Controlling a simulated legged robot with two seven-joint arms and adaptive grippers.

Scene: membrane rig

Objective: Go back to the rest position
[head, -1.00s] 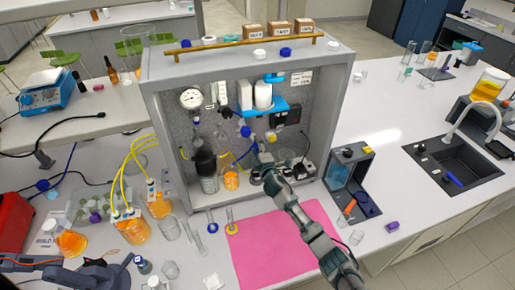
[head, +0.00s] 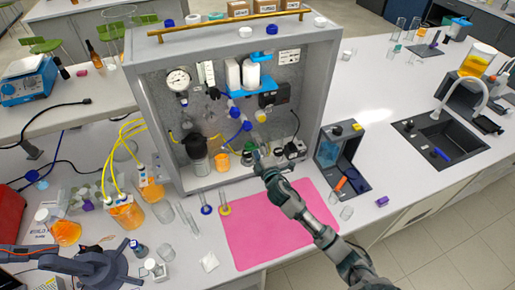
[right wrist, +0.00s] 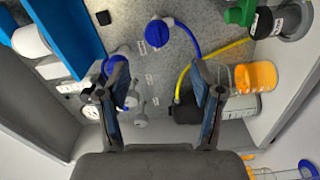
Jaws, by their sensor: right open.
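My right gripper (head: 257,158) is at the open front of the grey rig cabinet (head: 142,98), low and right of the middle. Its forearm reaches in over the pink mat (head: 262,232). In the right wrist view its two fingers stand apart with nothing between them (right wrist: 157,95). Behind them are the speckled back panel, a blue round knob (right wrist: 157,33) and a yellow tube (right wrist: 235,45). An orange-filled beaker (right wrist: 257,76) lies beyond the right finger in that view. I cannot make out my left gripper.
Orange bottles (head: 127,213) with yellow tubes crowd the left. The sink (head: 440,150) is far right.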

